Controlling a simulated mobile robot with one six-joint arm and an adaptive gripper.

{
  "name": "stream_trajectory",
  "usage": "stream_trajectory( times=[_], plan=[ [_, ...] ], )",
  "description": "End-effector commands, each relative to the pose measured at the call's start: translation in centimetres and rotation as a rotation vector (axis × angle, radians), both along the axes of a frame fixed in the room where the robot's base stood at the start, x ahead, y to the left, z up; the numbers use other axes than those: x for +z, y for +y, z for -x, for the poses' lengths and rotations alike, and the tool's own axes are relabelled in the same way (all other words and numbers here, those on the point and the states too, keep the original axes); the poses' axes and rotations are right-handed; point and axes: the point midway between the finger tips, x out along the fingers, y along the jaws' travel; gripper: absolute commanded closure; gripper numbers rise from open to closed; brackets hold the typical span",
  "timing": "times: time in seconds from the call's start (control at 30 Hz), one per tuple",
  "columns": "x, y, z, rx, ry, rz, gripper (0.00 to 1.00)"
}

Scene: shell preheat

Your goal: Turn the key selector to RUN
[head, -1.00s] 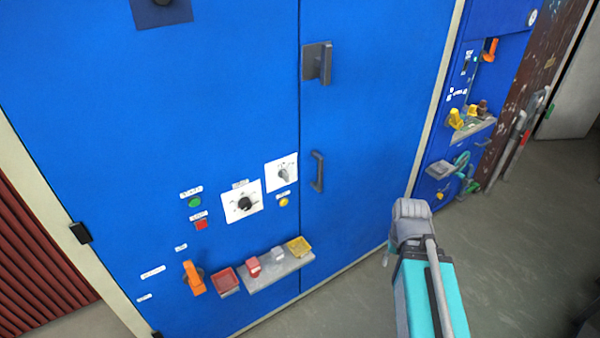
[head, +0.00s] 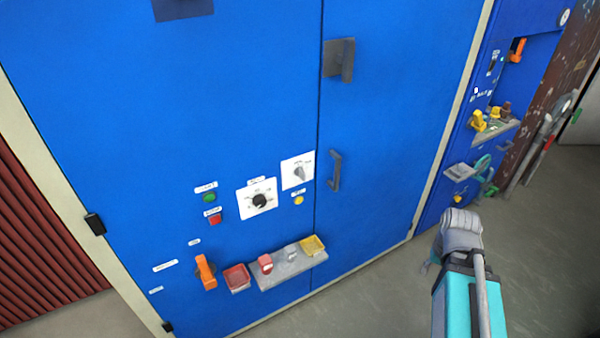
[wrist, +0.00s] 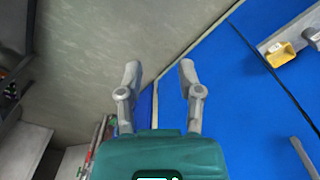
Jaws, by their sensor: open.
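On the blue cabinet door, a grey selector knob (head: 299,173) sits on a white plate right of a black rotary dial (head: 260,200) on a second white plate. The labels are too small to read, so I cannot tell for certain which is the key selector or its setting. My gripper (wrist: 160,73) is open and empty in the wrist view, its two grey fingers apart over floor and the cabinet edge. In the head view my arm is at lower right, well away from the knobs; the fingertips are not clear there.
A green button (head: 209,198), red button (head: 215,218) and yellow button (head: 299,200) surround the dials. An orange handle (head: 206,272), red tray (head: 237,278) and grey shelf (head: 290,267) project below. A door handle (head: 335,171) stands out to the right. Floor (head: 400,290) beside my arm is clear.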

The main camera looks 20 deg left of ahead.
Motion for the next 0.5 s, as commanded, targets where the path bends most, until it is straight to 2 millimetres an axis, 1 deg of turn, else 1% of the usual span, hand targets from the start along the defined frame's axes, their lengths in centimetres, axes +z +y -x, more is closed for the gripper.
stream_trajectory(
  times=[0.13,0.2,0.27,0.37,0.4,0.47,0.5],
  plan=[
    [0.2,1.5,-0.8,0.050,-0.038,-0.030,0.53],
    [0.3,1.9,-1.5,0.090,-0.074,-0.058,0.53],
    [0.6,3.3,-2.3,0.140,-0.117,-0.089,0.53],
    [1.2,6.8,-3.8,0.245,-0.210,-0.153,0.53],
    [1.6,8.4,-4.4,0.293,-0.255,-0.182,0.53],
    [2.4,11.1,-5.4,0.365,-0.330,-0.228,0.53],
    [2.9,12.9,-5.9,0.414,-0.383,-0.259,0.53]
  ],
)
